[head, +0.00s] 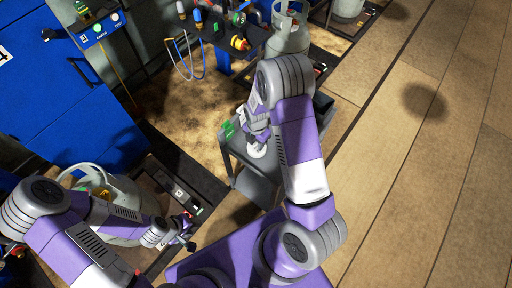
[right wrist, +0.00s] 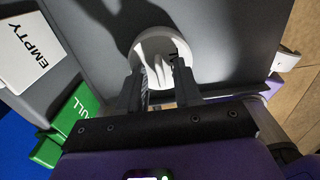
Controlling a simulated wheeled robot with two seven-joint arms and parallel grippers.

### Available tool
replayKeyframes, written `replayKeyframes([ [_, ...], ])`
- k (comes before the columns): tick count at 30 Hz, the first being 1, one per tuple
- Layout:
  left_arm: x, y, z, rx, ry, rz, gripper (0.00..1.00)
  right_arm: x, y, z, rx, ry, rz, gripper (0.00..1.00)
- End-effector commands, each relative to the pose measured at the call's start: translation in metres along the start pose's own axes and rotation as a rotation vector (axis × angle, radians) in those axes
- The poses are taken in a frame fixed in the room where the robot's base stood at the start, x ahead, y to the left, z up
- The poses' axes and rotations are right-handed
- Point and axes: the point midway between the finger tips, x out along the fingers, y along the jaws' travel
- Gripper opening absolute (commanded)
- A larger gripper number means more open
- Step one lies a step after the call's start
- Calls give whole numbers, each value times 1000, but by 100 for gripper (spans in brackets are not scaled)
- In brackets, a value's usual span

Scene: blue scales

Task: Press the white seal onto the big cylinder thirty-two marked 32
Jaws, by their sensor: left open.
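The white seal (right wrist: 150,45), a round piece with a raised ridge, lies on a grey tray top (right wrist: 225,40) in the right wrist view. It also shows in the head view (head: 257,151), below my right gripper (head: 257,134). The two dark fingers of my right gripper (right wrist: 160,88) stand apart at the seal's near edge, with space between them and the ridge. My left gripper (head: 186,236) is open and empty at the lower left, beside a large grey cylinder (head: 125,190) partly hidden by my left arm. I cannot read 32 on any cylinder.
A white EMPTY tag (right wrist: 28,48) and green FULL tags (right wrist: 75,108) lie beside the seal. Another grey cylinder (head: 287,40) stands at the back, near a dark bench (head: 232,32) with hoses. Blue cabinets (head: 60,100) line the left. The wooden floor at right is clear.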

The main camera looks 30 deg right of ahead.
Motion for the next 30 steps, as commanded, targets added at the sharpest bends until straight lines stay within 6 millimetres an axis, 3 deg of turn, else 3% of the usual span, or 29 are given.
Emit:
replayKeyframes([
  [1,0,0,0,0,0,0,43,0,0,0,0,0,0,26],
  [6,0,0,0,0,0,0,43,0,0,0,0,0,0,0],
  [16,-2,1,0,0,0,0,43,-3,0,0,0,0,0,0],
  [30,-19,7,1,0,0,0,43,-26,0,0,1,0,1,0],
])
